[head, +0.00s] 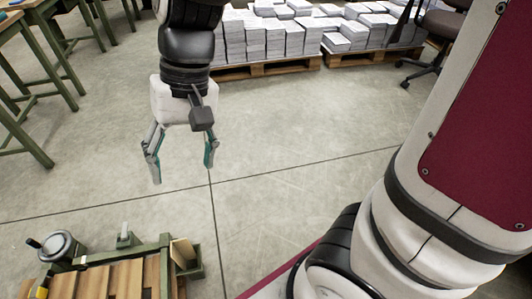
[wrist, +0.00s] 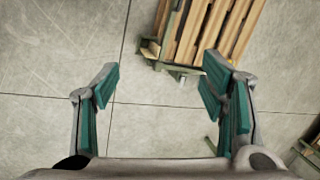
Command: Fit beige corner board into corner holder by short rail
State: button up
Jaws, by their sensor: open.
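My gripper (head: 183,170) is open and empty, hanging above the bare floor with its fingers pointing down. In the wrist view my gripper (wrist: 160,75) shows two wide-apart teal finger pads. A beige board (head: 184,252) stands at the right corner of a green-framed wooden-slat platform, below the gripper in the head view. A green rail (head: 125,251) runs along the platform's far edge. I cannot tell how fully the board sits in the holder.
The slatted platform (head: 125,277) carries a grey round device (head: 60,247) at its left. Paper stacks (head: 290,35) on pallets stand at the back. Green-legged tables (head: 50,60) are at the left and a chair (head: 440,30) at the back right. The floor between is clear.

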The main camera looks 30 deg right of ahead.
jog(key=s+d+r+h, duration=0.1)
jog(key=s+d+r, duration=0.1)
jog(key=s+d, duration=0.3)
jog(key=s+d+r+h, duration=0.2)
jog(key=s+d, duration=0.4)
jog(key=s, duration=0.7)
jog(key=shift+s+d+r+t, duration=0.2)
jog(key=shift+r+t, duration=0.15)
jog(key=shift+t, duration=0.05)
notch_tip(320, 180, up, 33)
jog(key=t+p, duration=0.4)
jog(key=p, duration=2.7)
jog(key=shift+d+r+n, duration=0.2)
jog(key=shift+d+n, duration=0.05)
jog(key=shift+n, duration=0.15)
